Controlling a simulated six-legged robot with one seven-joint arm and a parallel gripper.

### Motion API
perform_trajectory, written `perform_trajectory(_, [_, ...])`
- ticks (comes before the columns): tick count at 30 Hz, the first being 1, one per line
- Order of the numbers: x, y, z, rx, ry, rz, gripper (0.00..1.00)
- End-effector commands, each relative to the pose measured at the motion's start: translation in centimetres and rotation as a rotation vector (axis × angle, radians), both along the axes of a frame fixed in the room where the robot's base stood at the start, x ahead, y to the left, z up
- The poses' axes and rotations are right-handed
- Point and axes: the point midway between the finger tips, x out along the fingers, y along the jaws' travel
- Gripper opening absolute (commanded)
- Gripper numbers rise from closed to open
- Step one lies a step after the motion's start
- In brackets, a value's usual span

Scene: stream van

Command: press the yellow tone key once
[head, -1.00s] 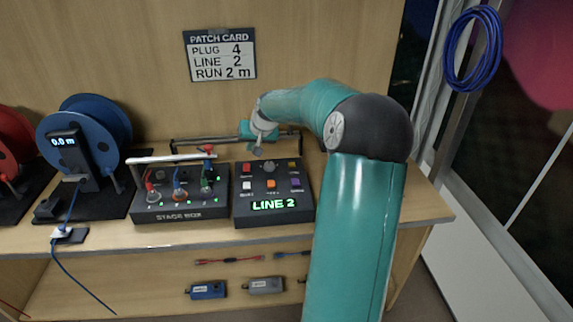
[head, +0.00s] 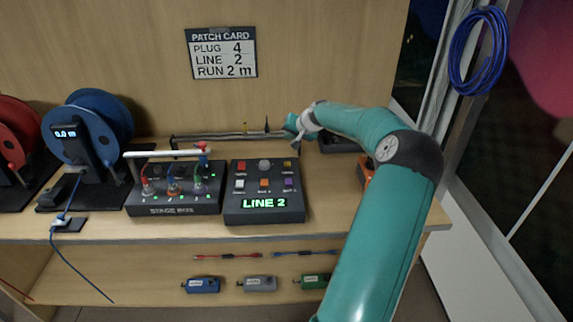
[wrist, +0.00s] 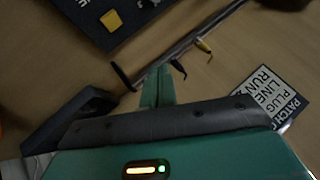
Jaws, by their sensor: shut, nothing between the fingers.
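The yellow tone key (head: 287,163) is the small square at the back right of the dark key console (head: 265,218), whose green display reads LINE 2. The key also shows in the wrist view (wrist: 111,20) at the top, uncovered. My gripper (head: 297,139) is above the table behind and right of the console, apart from the key. In the wrist view its fingers (wrist: 158,87) are together with nothing between them, and the key lies beyond them to the upper left. The key's labels are too small to read.
The stage box (head: 175,210) with several plugs stands left of the console. A rail (head: 215,137) with small hooked leads runs behind it. A dark tray (head: 338,144) and an orange device (head: 367,172) lie right. Cable reels (head: 88,130) stand left. The patch card (head: 221,53) hangs behind.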

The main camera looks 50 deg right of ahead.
Motion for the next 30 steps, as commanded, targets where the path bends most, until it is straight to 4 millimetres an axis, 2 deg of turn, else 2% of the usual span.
perform_trajectory(8, [0.0,0.1,-0.9,0.003,0.001,0.003,0.00])
perform_trajectory(24, [0.0,0.1,-7.6,0.003,0.001,0.004,0.00])
perform_trajectory(30, [0.0,0.1,-8.7,-0.001,0.002,0.005,0.00])
